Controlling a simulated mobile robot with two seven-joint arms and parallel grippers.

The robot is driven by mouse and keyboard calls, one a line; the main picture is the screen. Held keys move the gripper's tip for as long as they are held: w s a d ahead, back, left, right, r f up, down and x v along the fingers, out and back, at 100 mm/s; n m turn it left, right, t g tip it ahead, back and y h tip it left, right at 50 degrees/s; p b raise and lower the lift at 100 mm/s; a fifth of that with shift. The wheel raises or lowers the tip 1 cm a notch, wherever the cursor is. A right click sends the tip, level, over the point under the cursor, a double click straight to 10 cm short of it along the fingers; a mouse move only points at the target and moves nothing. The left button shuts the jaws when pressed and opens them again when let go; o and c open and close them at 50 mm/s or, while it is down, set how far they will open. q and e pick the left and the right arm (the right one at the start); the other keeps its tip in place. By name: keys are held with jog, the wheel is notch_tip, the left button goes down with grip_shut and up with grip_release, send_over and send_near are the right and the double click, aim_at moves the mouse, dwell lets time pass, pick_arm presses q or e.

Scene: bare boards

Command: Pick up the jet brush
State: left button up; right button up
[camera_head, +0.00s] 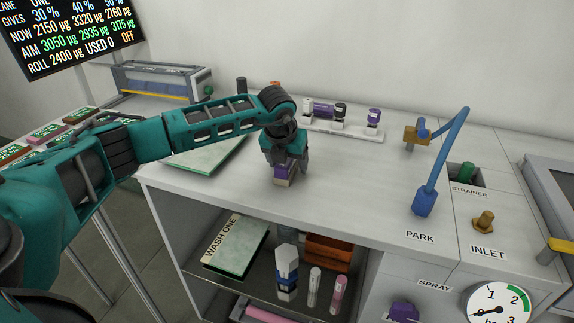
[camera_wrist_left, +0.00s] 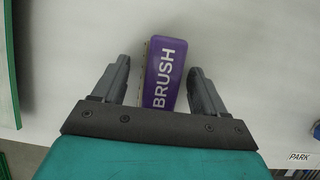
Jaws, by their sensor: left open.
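The jet brush is a purple block with "BRUSH" in white letters (camera_wrist_left: 165,72) and a pale bristle side along its left edge. It lies on the white bench top. In the head view its purple end (camera_head: 281,171) shows just under my left gripper (camera_head: 285,158), which hides the rest. In the left wrist view my left gripper (camera_wrist_left: 159,68) is open, with one dark finger on each side of the brush. Gaps show between the fingers and the brush. My right gripper is in neither view.
A white rack (camera_head: 345,129) with small bottles stands behind the brush. A green-edged board (camera_head: 205,155) lies to the left. A blue jointed pipe (camera_head: 440,165) stands at the right by "PARK". A lower shelf (camera_head: 265,275) holds bottles and a bin. Bench between brush and pipe is clear.

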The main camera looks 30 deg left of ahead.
pick_arm(q)
jog(key=shift+f, duration=0.15)
dwell(0.3)
jog(key=c, duration=1.2)
jog(key=shift+o, duration=0.2)
jog(key=shift+r, duration=0.3)
notch_tip(320, 180, up, 20)
